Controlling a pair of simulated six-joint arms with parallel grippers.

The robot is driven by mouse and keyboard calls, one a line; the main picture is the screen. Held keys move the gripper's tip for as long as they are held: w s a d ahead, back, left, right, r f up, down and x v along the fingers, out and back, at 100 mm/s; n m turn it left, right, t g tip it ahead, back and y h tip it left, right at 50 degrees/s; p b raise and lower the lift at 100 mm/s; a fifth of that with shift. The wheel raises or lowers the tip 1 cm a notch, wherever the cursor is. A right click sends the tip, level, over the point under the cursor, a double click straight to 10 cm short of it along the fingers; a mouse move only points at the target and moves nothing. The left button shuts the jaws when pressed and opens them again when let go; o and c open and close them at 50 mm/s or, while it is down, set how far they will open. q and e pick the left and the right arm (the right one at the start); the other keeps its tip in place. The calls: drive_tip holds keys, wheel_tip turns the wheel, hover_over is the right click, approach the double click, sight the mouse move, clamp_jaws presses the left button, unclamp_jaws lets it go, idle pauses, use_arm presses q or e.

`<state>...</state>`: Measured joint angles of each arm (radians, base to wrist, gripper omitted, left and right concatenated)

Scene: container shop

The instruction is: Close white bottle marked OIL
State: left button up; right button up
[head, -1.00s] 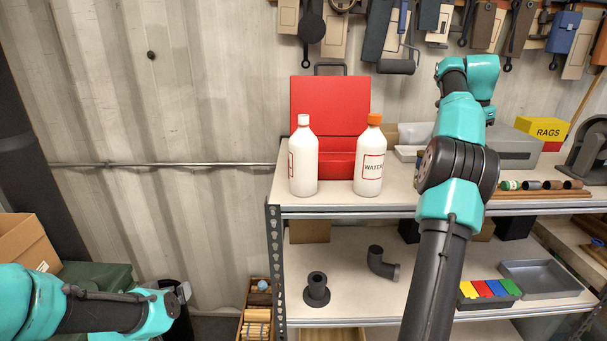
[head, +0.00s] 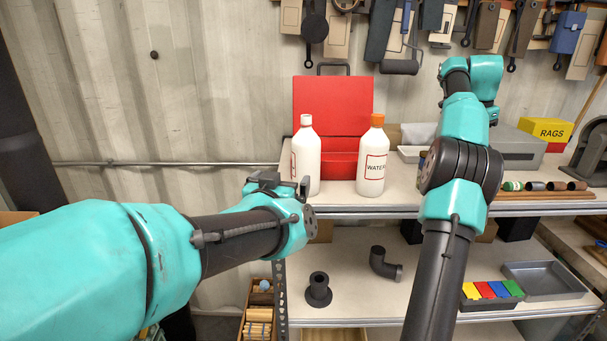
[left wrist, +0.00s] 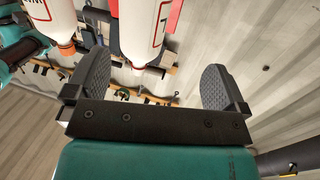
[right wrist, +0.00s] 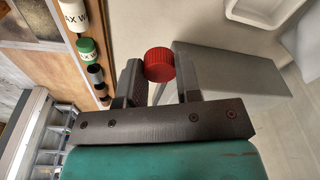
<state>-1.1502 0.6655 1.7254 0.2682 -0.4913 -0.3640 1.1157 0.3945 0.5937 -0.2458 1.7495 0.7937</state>
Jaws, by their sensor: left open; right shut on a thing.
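A white bottle (head: 306,160) with a white top and no coloured cap stands upright on the shelf. Its red-edged label is partly in view, but its word is not readable. My left gripper (head: 278,184) is open at the bottle's left front side. In the left wrist view the same bottle (left wrist: 140,30) shows beyond and between the spread fingers of the left gripper (left wrist: 155,72), with no visible grip on it. My right gripper (right wrist: 158,82) is shut on a red ridged cap (right wrist: 160,61). In the head view the right gripper is hidden behind its arm.
A bottle marked WATER (head: 371,165) with an orange cap stands close to the right. An open red toolbox (head: 333,105) is behind both bottles. A grey box (head: 515,148) and a yellow RAGS box (head: 549,133) are at the right. The shelf edge (head: 380,209) is in front.

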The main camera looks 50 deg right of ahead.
sight(304, 158)
use_arm(q)
drive_tip(key=shift+s+d+r+h, duration=0.15)
drive_tip(key=shift+s+d+r, duration=0.2)
drive_tip(key=shift+s+r, duration=0.25)
drive_tip(key=shift+s+d+r+h, duration=0.15)
drive_tip(key=shift+s+d+r, duration=0.2)
drive_tip(key=shift+s+r, duration=0.2)
drive_tip(key=x, duration=0.6)
drive_tip(key=shift+w+d, duration=0.2)
drive_tip(key=shift+d, duration=0.2)
drive_tip(key=shift+x, duration=2.55)
drive_tip(key=shift+w+a, duration=0.1)
drive_tip(key=shift+w, duration=0.1)
